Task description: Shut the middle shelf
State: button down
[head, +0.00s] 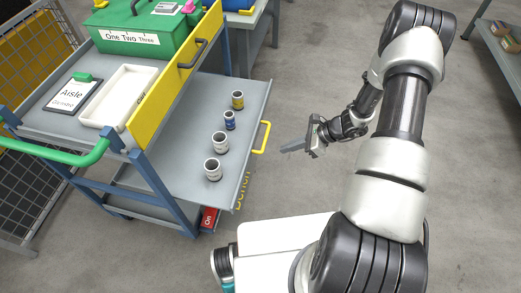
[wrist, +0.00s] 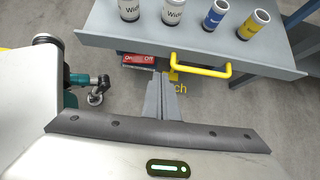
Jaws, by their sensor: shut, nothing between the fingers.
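The middle shelf (head: 190,125) is slid out of the blue-framed trolley toward my arm, below the yellow-edged top shelf. Its yellow pull handle (head: 262,137) is on the front edge and also shows in the wrist view (wrist: 203,72). My gripper (head: 284,151) is shut and empty, pointing at the shelf's front from the right in the head view. A small gap shows between its fingertips and the handle. In the wrist view, my fingertips (wrist: 165,78) appear beside the left end of the handle, in front of the shelf's front lip (wrist: 125,42).
Several small cans (head: 220,142) stand upright on the pulled-out shelf. The top shelf holds a green box (head: 140,28), a white tray (head: 118,95) and a clipboard (head: 72,93). A red box (head: 209,218) shows low under the shelf. The floor around my gripper is clear.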

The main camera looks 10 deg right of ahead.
jog(key=x, duration=0.4)
jog(key=a+r+b+x, duration=0.1)
jog(key=x, duration=0.7)
jog(key=shift+w+a, duration=0.3)
jog(key=shift+a, duration=0.05)
jog(key=shift+w+a, duration=0.15)
jog(key=shift+a, duration=0.2)
jog(key=shift+a, duration=0.1)
jog(key=b, duration=0.7)
send_near(202, 149)
jog(key=a+f, duration=0.1)
jog(key=w+a+f, duration=0.1)
jog(key=a, duration=0.1)
jog(key=a+f, duration=0.1)
jog(key=a, duration=0.1)
jog(key=shift+w, duration=0.4)
jog(key=shift+w+a+r, duration=0.1)
jog(key=shift+w+a, duration=0.15)
jog(key=shift+a, duration=0.3)
jog(key=shift+w+a+r, duration=0.1)
jog(key=shift+a, duration=0.1)
jog(key=shift+a+r, duration=0.1)
